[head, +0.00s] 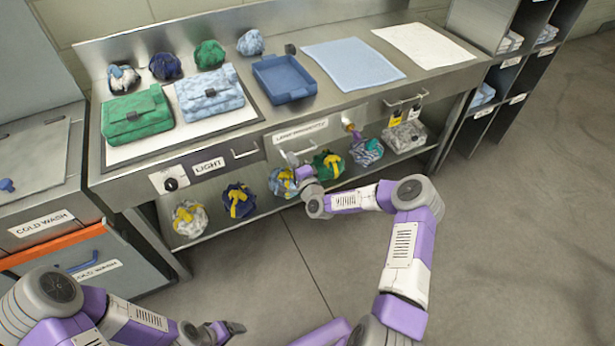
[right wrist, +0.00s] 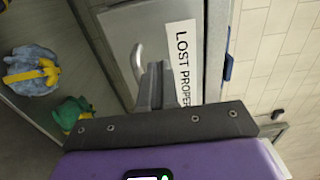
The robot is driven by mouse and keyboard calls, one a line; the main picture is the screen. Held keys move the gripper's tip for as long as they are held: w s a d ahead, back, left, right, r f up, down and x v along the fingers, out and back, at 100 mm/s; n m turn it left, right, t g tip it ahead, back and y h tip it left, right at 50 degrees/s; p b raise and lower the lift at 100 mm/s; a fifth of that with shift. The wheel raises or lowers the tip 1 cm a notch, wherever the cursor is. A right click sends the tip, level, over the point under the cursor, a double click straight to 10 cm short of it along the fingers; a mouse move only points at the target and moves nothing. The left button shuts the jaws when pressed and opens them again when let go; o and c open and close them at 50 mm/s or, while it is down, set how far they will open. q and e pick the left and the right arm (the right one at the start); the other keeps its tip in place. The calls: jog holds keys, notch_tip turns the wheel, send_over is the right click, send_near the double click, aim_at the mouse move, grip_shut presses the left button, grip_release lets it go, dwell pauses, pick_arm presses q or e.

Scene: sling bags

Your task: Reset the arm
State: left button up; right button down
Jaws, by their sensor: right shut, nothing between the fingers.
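My right gripper (head: 291,159) is in front of the counter, at the drawer labelled "LOST PROPERTY" (head: 318,142). In the right wrist view its fingers (right wrist: 152,85) are shut with nothing between them, close beside the drawer's curved handle (right wrist: 137,62). I cannot tell whether they touch the handle. My left gripper (head: 230,328) is low at the bottom of the head view, over the floor and apart from the counter. Its fingers are too small and dark to tell whether they are open.
A green bag (head: 137,117) and a light blue bag (head: 209,93) lie on the counter, with a blue tray (head: 284,79) and cloths (head: 352,64) to their right. Several bundles with yellow straps, such as a dark blue one (head: 239,201), sit on the lower shelf. The floor (head: 520,220) at right is clear.

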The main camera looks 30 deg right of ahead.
pick_arm(q)
notch_tip(320, 180, up, 2)
jog(key=shift+w+r+p, duration=0.1)
jog(key=shift+p, duration=0.75)
pick_arm(e)
jog(key=s, duration=0.8)
jog(key=shift+s+a, duration=0.15)
jog(key=shift+s, duration=0.2)
jog(key=shift+f, duration=0.1)
jog(key=s+a+f+n+g+y+p, duration=0.1)
jog(key=s+a+f+n+g+y, duration=0.25)
jog(key=a, duration=0.45)
jog(key=s+a+f+n+g+y+p, duration=0.1)
jog(key=s+a+f+n+g+y, duration=0.1)
jog(key=s+a+f+n+g, duration=0.4)
pick_arm(q)
notch_tip(320, 180, up, 3)
jog(key=shift+f+p, duration=0.1)
jog(key=shift+p, duration=0.35)
pick_arm(e)
jog(key=s+a+f+n+g, duration=0.1)
jog(key=s+a+n+g, duration=0.1)
jog(key=s, duration=0.7)
jog(key=s+a+f+n+g, duration=0.1)
jog(key=s+a+n+g, duration=0.2)
jog(key=s+g, duration=0.3)
jog(key=s+n+h, duration=0.1)
jog(key=s, duration=0.3)
jog(key=shift+s+f, duration=0.2)
